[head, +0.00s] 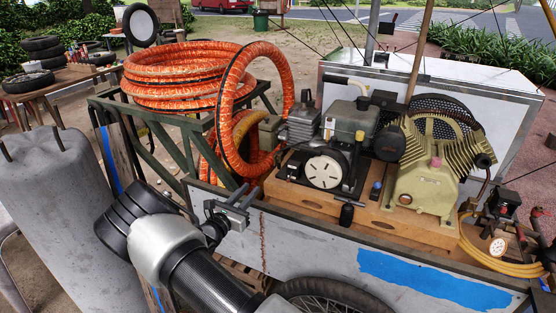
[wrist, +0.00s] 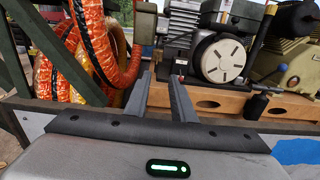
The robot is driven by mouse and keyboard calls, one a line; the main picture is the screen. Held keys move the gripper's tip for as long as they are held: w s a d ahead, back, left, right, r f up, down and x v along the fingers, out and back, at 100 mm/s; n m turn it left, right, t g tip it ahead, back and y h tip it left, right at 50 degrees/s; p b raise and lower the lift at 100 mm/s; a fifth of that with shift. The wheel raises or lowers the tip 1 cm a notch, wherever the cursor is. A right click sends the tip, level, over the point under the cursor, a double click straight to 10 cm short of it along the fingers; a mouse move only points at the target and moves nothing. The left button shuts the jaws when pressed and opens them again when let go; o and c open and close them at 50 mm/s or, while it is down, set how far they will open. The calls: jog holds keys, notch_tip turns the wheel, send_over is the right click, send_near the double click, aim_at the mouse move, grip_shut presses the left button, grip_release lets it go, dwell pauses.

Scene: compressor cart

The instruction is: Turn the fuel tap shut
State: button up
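The engine's grey-green fuel tank (head: 348,118) sits above the white round starter cover (head: 324,172), which also shows in the wrist view (wrist: 223,58). I cannot pick out the fuel tap for certain. A small yellowish fitting (head: 359,136) shows at the tank's lower right. A tiny red-tipped part (wrist: 182,76) shows just beyond my right fingertip in the wrist view. My gripper (head: 240,197) is near the cart's side wall, left of the engine and apart from it. In the wrist view its fingers (wrist: 160,76) are parted, with nothing between them.
Orange hoses (head: 188,72) are stacked on a green frame (head: 160,150), and more hang left of the engine. The wooden base (head: 410,225) and cart wall (head: 320,245) lie in front. The finned compressor (head: 425,180) stands right.

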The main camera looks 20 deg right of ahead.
aim_at(275, 160)
jog(key=b+x, duration=0.1)
jog(key=x, duration=1.7)
jog(key=shift+w+a+f+b, duration=0.15)
jog(key=shift+w+f+b, duration=0.1)
jog(key=shift+b, duration=0.1)
grip_shut()
